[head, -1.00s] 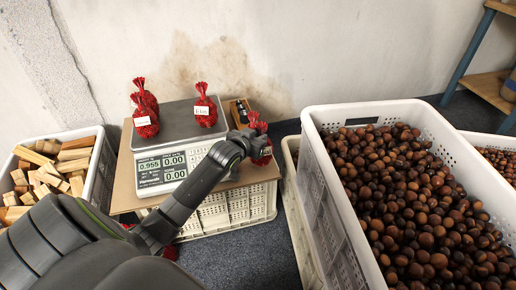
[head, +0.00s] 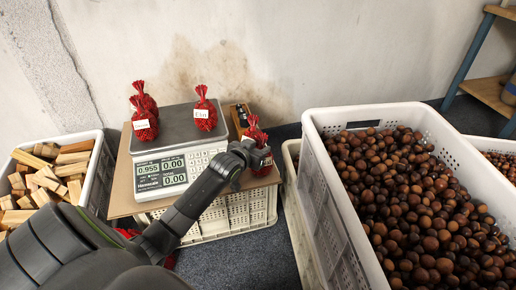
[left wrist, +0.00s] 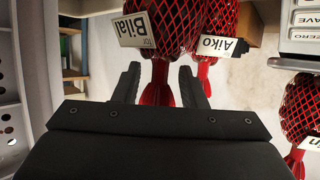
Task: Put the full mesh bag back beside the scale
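Red mesh bags with white name tags stand around the scale (head: 160,172). One tagged Elin (head: 205,114) stands on its pan. At the scale's right, two bags stand close together, partly hidden by my left gripper (head: 262,154). The left wrist view shows them as Bilal (left wrist: 172,42) and Aiko (left wrist: 217,22). My left gripper's fingers (left wrist: 157,82) straddle Bilal's red neck and look apart, with gaps on both sides. My right gripper is out of view.
The scale stands on a brown board (head: 122,190) over a white crate (head: 235,213). A small wooden box (head: 239,115) stands behind the right-hand bags. A large crate (head: 335,190) of chestnuts stands to the right, a crate (head: 98,172) of wood pieces left.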

